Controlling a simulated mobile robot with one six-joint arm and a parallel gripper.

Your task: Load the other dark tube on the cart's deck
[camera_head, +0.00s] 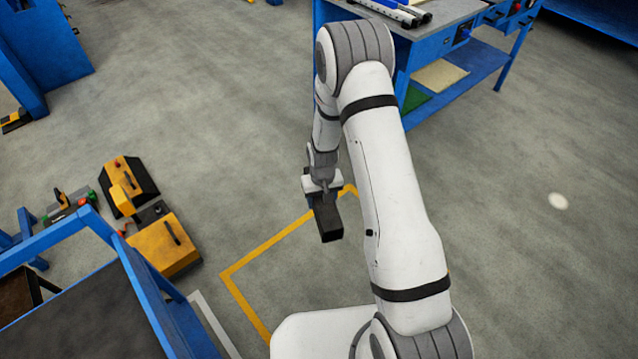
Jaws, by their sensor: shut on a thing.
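My gripper (322,192) hangs over the open floor near the middle of the view. It is shut on a dark square tube (328,220), whose open end points down towards the viewer. The tube is held clear of any surface. A blue-framed stand with a dark flat top (85,318) is at the lower left, apart from the tube. I cannot tell for sure whether it is the cart. No second dark tube shows clearly on it; part of it is cut off by the picture edge.
A blue workbench (440,15) with white and dark bars stands at the top right. Yellow and black machines (165,245) stand at the left, beside the blue frame. A yellow floor line (245,305) runs below my arm.

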